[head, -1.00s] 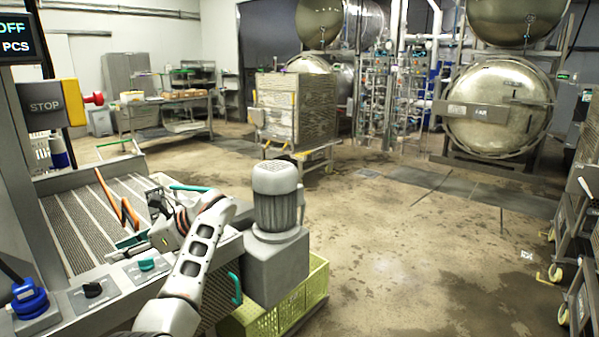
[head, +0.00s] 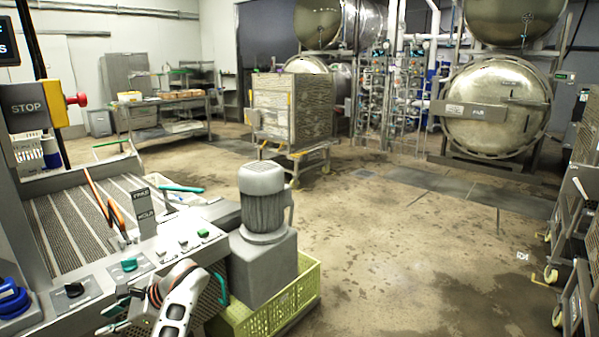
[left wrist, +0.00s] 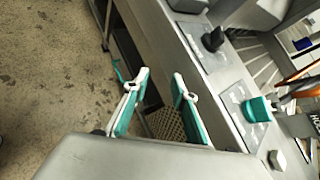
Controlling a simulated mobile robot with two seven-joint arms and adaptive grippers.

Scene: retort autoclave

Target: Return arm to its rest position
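My left arm comes in at the bottom of the head view, in front of the grey machine's control panel (head: 150,265). My left gripper (head: 108,318) is low at the panel's front edge, partly hidden by the edge of the picture. In the left wrist view its two teal-and-white fingers (left wrist: 160,84) stand apart with nothing between them. My right gripper is not in view.
A grey motor (head: 262,200) stands right of the panel, above a yellow-green crate (head: 275,308). A red stop button (head: 77,99) is at the left. A loaded cart (head: 290,110) and large round autoclaves (head: 495,110) stand farther back. The middle floor is open.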

